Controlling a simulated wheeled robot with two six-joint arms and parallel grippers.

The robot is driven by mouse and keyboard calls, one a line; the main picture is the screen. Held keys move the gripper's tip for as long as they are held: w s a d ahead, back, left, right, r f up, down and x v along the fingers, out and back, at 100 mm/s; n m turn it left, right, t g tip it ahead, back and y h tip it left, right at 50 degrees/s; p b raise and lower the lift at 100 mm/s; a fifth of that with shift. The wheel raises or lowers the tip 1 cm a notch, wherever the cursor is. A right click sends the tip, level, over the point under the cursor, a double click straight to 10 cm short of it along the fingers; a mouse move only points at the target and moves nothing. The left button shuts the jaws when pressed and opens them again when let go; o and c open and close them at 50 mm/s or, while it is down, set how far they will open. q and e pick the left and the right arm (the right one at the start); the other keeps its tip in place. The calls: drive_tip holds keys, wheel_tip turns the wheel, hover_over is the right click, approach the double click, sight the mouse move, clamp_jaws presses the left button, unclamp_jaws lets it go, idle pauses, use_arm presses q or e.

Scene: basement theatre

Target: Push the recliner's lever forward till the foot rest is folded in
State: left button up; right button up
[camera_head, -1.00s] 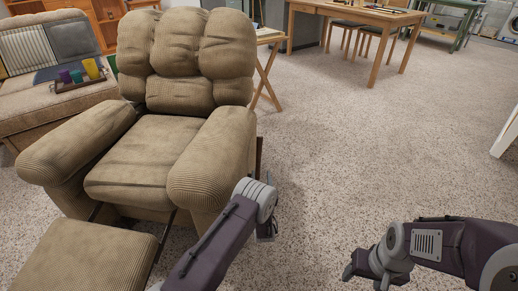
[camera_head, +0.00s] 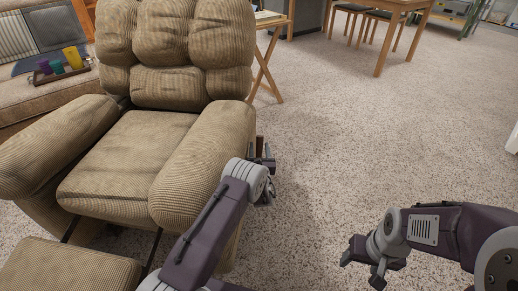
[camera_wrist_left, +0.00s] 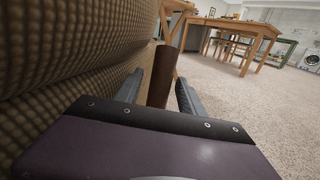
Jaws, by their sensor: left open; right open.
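The tan corduroy recliner (camera_head: 131,150) stands at the left of the head view with its foot rest (camera_head: 65,268) out in front, apart from the seat. Its brown lever (camera_head: 259,142) shows partly at the outer side of the right-hand armrest. In the left wrist view the lever (camera_wrist_left: 162,78) stands upright between the fingers, with a gap to the right finger. My left gripper (camera_head: 262,160) is open beside the armrest, around the lever; contact cannot be told. My right gripper (camera_head: 361,263) is open and empty over the carpet.
A couch (camera_head: 66,92) with a tray of cups (camera_head: 62,70) stands left of the recliner. A folding wooden table (camera_head: 265,62) is behind it. A wooden table (camera_head: 400,8) with chairs stands farther back. The speckled carpet to the right is clear.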

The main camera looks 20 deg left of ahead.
use_arm(q)
drive_tip(key=shift+b+x, duration=0.55)
drive_tip(key=shift+x, duration=0.9)
clamp_jaws()
drive_tip(key=shift+s, duration=0.1)
